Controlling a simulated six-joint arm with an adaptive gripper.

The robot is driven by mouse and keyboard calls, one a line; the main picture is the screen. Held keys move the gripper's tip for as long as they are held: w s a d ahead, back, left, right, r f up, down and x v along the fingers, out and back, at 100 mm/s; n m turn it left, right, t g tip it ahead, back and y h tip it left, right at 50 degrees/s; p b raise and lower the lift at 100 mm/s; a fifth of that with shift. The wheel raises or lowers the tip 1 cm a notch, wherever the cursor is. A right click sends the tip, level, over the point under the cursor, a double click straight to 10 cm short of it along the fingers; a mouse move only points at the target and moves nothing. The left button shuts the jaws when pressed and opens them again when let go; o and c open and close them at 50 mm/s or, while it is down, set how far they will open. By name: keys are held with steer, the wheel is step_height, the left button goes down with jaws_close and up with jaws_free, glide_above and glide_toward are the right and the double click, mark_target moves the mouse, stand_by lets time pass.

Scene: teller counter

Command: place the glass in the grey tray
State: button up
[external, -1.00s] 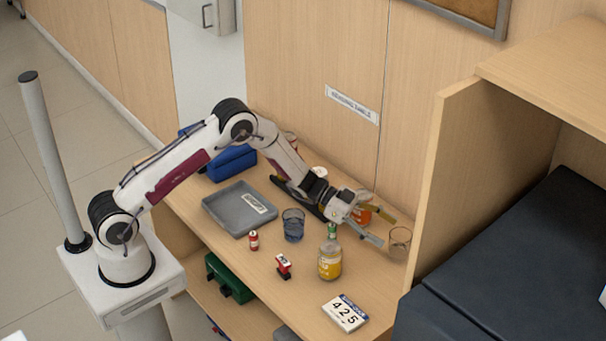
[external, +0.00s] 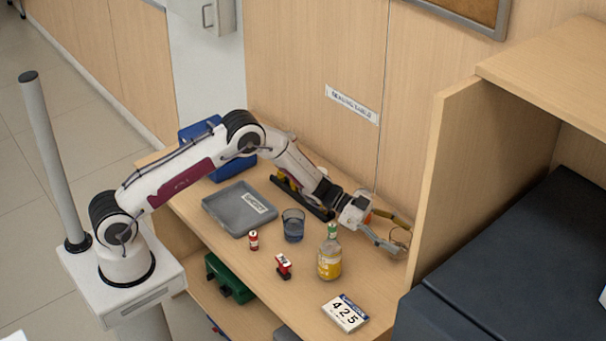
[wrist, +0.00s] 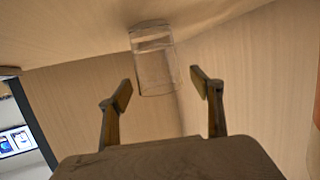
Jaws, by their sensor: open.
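A clear glass (external: 402,237) stands at the right end of the counter, beside the wooden partition. In the wrist view the clear glass (wrist: 153,62) appears just beyond the fingertips, roughly centred between them. My gripper (external: 398,233) is open, its fingers reaching around the near sides of the glass in the external view, which partly hide it. In the wrist view my gripper (wrist: 163,88) has nothing between its fingers at their tips. The grey tray (external: 228,212) lies to the left on the counter, with a white label in it.
A blue tumbler (external: 293,226) stands right of the tray. A small red-and-white can (external: 253,240), a red stamp-like object (external: 283,266) and a yellow bottle (external: 329,262) stand along the front. A number card (external: 345,313) lies at front right. A dark flat rack is behind the tumbler.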

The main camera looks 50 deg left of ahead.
steer(key=shift+w+d+f, duration=0.2)
steer(key=shift+w+d, duration=0.05)
steer(key=shift+d, duration=0.4)
steer(key=c, duration=1.5)
steer(key=shift+r, duration=0.4)
step_height(320, 180, up, 9)
steer(key=shift+r, duration=0.15)
stand_by(1.0)
